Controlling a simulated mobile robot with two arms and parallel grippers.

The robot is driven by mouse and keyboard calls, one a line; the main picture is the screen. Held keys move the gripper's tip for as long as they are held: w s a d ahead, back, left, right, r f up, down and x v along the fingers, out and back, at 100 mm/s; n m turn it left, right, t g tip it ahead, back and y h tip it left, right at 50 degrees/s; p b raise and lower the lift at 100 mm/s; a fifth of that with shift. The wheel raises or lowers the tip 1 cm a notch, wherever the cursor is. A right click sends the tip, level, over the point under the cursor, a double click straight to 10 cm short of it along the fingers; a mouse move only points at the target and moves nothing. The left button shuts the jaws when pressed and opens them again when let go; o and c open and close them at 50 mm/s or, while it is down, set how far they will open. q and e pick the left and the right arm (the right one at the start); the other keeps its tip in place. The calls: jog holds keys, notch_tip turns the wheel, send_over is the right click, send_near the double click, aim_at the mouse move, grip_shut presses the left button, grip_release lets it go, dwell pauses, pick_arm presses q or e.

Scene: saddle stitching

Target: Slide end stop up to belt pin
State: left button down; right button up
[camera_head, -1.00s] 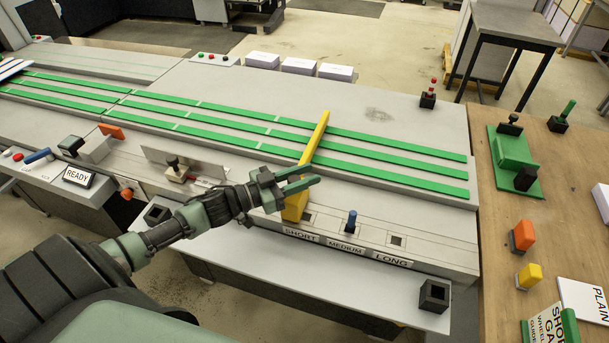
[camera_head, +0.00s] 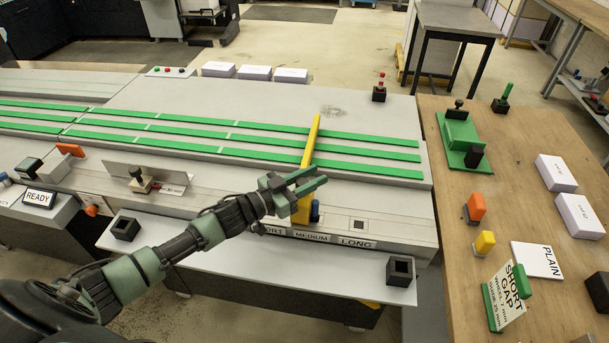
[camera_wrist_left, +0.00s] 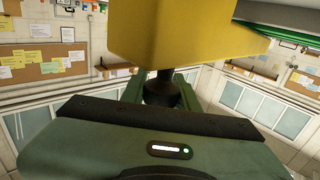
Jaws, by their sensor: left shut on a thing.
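The yellow end stop (camera_head: 311,140) is a long bar lying across the green belts, with a thicker block at its near end. My left gripper (camera_head: 306,181) is at that near end. In the left wrist view the yellow block (camera_wrist_left: 185,35) fills the top, and its dark knob (camera_wrist_left: 161,92) sits between my green fingers, which are shut on it. I cannot tell whether block and pin touch. My right gripper is not in view.
An empty square socket (camera_head: 358,224) lies by the LONG label (camera_head: 356,243). A black square holder (camera_head: 400,270) stands on the front shelf, another (camera_head: 125,228) at its left. The wooden table (camera_head: 520,180) at right holds green, orange and yellow items.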

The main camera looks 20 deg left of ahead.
aim_at(297, 186)
pick_arm(q)
jog(key=c, duration=1.2)
grip_release()
jog(key=shift+d, duration=0.1)
jog(key=shift+c, duration=0.2)
jog(key=shift+o, duration=0.9)
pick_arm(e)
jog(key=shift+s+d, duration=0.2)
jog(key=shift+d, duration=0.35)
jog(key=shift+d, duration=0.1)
pick_arm(q)
jog(key=shift+s+a+f, duration=0.15)
jog(key=shift+s+a, duration=0.05)
jog(key=b+v, duration=0.2)
jog(key=v, duration=0.4)
jog(key=shift+s, duration=0.25)
jog(key=shift+s+a, duration=0.25)
jog(key=shift+s, duration=0.1)
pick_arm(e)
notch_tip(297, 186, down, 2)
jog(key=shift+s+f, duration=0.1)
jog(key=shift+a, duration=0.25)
